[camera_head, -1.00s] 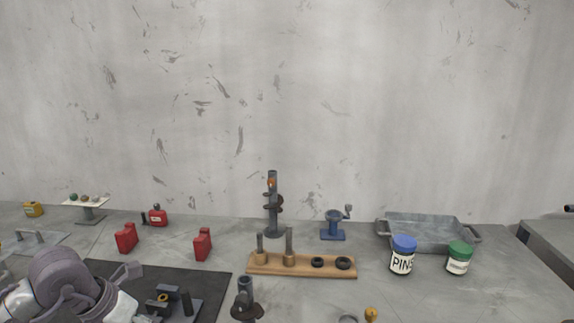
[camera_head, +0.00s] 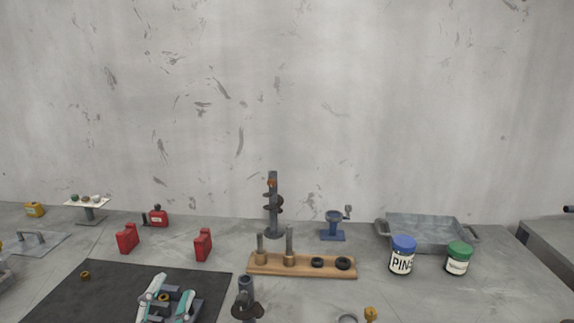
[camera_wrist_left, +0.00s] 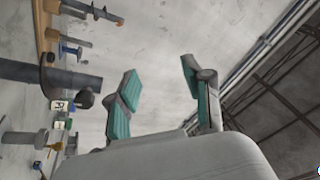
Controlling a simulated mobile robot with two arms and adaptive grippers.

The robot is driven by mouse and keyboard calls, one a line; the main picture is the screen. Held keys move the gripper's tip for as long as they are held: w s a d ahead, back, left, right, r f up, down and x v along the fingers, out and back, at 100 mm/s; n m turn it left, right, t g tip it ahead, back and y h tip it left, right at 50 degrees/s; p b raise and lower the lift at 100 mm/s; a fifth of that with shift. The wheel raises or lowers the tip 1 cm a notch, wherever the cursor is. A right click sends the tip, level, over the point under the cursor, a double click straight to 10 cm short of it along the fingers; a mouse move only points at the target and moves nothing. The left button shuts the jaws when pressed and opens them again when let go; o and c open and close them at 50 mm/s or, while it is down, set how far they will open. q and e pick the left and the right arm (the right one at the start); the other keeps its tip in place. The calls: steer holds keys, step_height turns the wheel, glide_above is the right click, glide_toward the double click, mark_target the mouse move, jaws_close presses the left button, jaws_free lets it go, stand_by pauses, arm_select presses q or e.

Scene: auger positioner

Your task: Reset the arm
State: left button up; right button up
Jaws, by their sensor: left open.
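My left gripper (camera_head: 167,302) is at the bottom of the head view, over the right part of the black mat (camera_head: 60,298). Its two teal-padded fingers are apart. In the picture they overlap a dark fixture with a brass ring (camera_head: 163,297). The fingers also show in the left wrist view (camera_wrist_left: 160,95), spread wide with only the grey wall between them, so the gripper is empty. The rest of the left arm is outside the head view. My right gripper is not in view.
Near the gripper stand two red cans (camera_head: 127,238) and a dark auger post (camera_head: 246,300). A brass ring (camera_head: 85,275) lies on the mat. Farther right are a wooden peg board (camera_head: 300,270), a pins jar (camera_head: 402,262), a green-lidded jar (camera_head: 458,258) and a metal tray (camera_head: 430,235).

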arm_select(q)
steer(key=s+a+f+n+g+y, duration=0.2)
steer(key=s+f+n+g+y, duration=0.15)
steer(key=f, duration=0.55)
steer(key=s+a+f+n+g+y, duration=0.25)
steer(key=s+f+n+g, duration=0.2)
steer(key=f, duration=0.35)
steer(key=s+d+f+n+g+h, duration=0.1)
steer(key=s+d+f+g+h, duration=0.1)
steer(key=s+f+g, duration=0.5)
steer(key=s+d+f+g+h, duration=0.1)
steer(key=s+d+f+g, duration=0.15)
steer(key=s+f, duration=0.45)
steer(key=s+f+g, duration=0.1)
steer(key=s+f, duration=0.2)
steer(key=f, duration=2.1)
steer(key=s+a+f+g, duration=0.1)
steer(key=s+a+f, duration=0.2)
steer(key=s+f, duration=1.2)
steer(key=shift+s+a+f, duration=0.15)
steer(key=shift+s+a, duration=0.05)
steer(key=shift+s, duration=0.55)
